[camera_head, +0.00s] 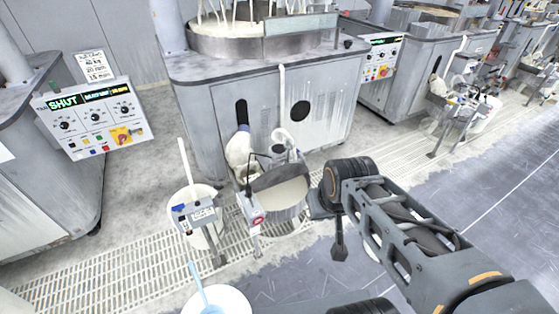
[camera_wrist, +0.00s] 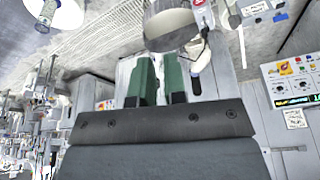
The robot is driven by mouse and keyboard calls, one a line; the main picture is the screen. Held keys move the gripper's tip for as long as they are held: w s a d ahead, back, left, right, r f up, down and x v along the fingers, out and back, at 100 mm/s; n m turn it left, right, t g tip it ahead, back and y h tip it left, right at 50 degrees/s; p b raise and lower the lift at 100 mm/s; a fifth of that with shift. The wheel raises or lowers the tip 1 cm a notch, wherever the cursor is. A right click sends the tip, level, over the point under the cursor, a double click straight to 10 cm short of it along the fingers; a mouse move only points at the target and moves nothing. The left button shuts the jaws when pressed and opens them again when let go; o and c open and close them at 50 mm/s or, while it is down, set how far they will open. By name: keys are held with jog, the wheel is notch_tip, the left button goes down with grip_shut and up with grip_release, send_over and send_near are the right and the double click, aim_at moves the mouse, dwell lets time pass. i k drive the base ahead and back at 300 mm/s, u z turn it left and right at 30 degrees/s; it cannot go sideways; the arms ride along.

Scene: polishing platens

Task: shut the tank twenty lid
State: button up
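A round metal tank (camera_head: 285,212) with pale liquid stands on the floor grating in front of the middle machine in the head view. A grey plate that looks like its lid (camera_head: 290,176) sits over the back part, leaving the front uncovered. I cannot read a number twenty on it. My gripper (camera_wrist: 159,68) shows two green fingers set apart with nothing between them in the wrist view. In the head view my arm's end is just right of the tank, not visibly touching it. A round metal vessel (camera_wrist: 170,29), probably this tank, lies beyond the fingertips.
A small control box (camera_head: 252,208) on a post stands at the tank's front left. Another bucket (camera_head: 232,302) is nearer. Polishing machines (camera_head: 215,110) line the back; open floor (camera_head: 470,220) lies right.

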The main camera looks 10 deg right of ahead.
aim_at(282, 174)
jog(key=z, duration=0.2)
jog(key=i, duration=1.5)
jog(key=u, duration=0.8)
